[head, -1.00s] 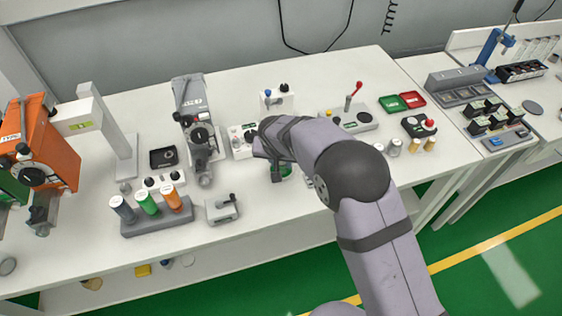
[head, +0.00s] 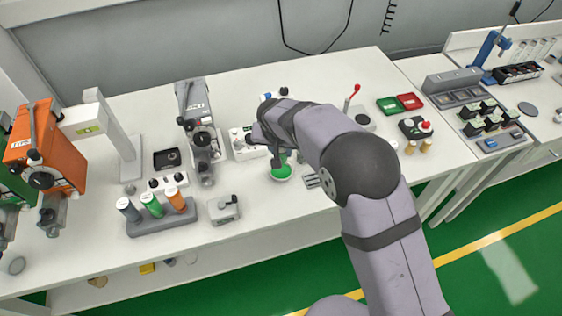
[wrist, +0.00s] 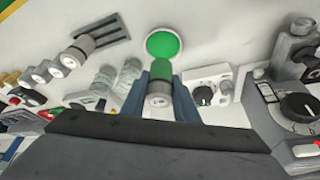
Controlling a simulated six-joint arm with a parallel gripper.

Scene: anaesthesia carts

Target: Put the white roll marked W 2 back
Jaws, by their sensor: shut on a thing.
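My gripper (wrist: 160,92) is shut on a short roll (wrist: 160,101). In the head view my gripper (head: 275,158) is partly hidden by my own wrist, above the worktop, close to a round dish with a green inside (head: 282,173). That green disc (wrist: 163,43) lies just beyond the fingertips in the wrist view. Several similar rolls with pale ends (wrist: 57,66) stand at the left of the wrist view. A slotted grey plate (wrist: 108,34) lies beside them.
A grey rack (head: 163,221) holds grey, green and orange rolls at the left. A small grey device (head: 223,210) stands beside it. A white dial box (head: 243,148) is behind my gripper. Two yellowish rolls (head: 425,147) stand at the right. The front worktop is mostly clear.

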